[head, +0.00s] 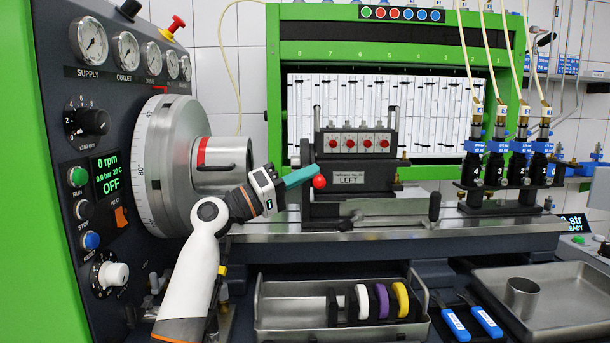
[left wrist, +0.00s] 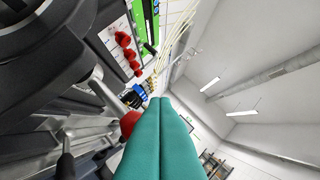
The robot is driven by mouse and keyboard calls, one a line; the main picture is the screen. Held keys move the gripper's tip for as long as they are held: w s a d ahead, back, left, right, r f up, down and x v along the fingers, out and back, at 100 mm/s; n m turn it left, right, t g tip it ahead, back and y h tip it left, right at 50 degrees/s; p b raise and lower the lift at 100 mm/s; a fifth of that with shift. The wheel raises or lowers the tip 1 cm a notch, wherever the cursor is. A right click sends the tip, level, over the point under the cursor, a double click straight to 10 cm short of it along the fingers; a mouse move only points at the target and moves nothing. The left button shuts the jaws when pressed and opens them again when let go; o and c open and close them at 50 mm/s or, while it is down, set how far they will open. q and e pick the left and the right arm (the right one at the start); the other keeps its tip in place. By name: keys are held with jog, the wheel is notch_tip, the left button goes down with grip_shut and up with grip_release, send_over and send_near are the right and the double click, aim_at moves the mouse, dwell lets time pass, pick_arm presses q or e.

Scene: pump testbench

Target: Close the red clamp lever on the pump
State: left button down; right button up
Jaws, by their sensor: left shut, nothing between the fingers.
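The pump (head: 350,160) is a dark block with a LEFT label, red-capped fittings on its face and metal posts. The red ball knob of its clamp lever (head: 319,182) shows at the block's left front. My left gripper (head: 314,171) has teal fingers, shut and empty, with their tips just above and beside the knob. I cannot tell whether they touch it. In the left wrist view, the red knob (left wrist: 130,122) sits on a metal rod, just left of the shut fingers (left wrist: 160,102), which partly cover it. My right gripper is not in view.
The large graduated dial (head: 165,165) and gauge panel stand left of my arm. Black-capped injectors (head: 495,170) with hoses stand at right. Below are a tray with coloured rings (head: 290,320), blue-handled tools (head: 486,320) and a metal tray with a cup (head: 522,297).

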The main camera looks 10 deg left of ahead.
pick_arm(q)
jog(key=v, duration=0.7)
jog(key=shift+s+a+b, duration=0.15)
jog(key=shift+s+b, duration=0.05)
jog(key=shift+b, duration=0.1)
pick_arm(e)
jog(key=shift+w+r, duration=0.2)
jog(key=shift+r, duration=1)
pick_arm(q)
jog(key=shift+f, duration=0.1)
